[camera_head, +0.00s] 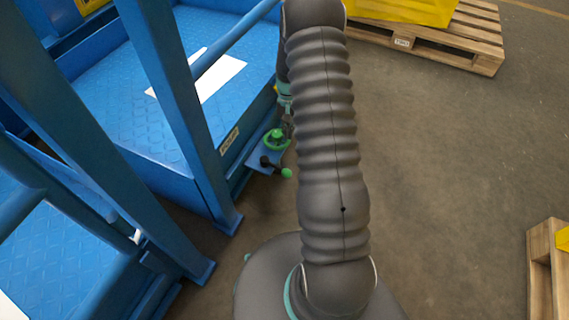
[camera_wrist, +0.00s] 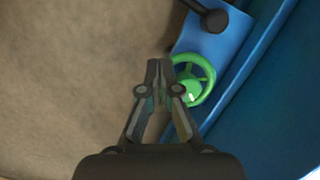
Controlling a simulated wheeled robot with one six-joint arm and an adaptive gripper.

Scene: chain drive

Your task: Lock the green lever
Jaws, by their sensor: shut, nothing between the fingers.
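The lever (camera_head: 272,165) has a black hub and a green ball end (camera_head: 287,173). It sits on a small blue bracket at the corner of the blue platform in the head view. In the wrist view its black hub (camera_wrist: 214,20) shows at the top, and its arm runs off the upper edge, so the green end is out of frame. A green handwheel (camera_wrist: 208,73) is mounted beside it on the same bracket. My gripper (camera_wrist: 158,64) is shut and empty, its tips just left of the handwheel and below the lever hub. I cannot tell whether it touches the wheel.
The blue platform (camera_head: 130,95) with its posts and rails fills the left side. A wooden pallet (camera_head: 440,45) with a yellow load stands at the top right, and another pallet (camera_head: 541,275) at the lower right. The floor between is clear.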

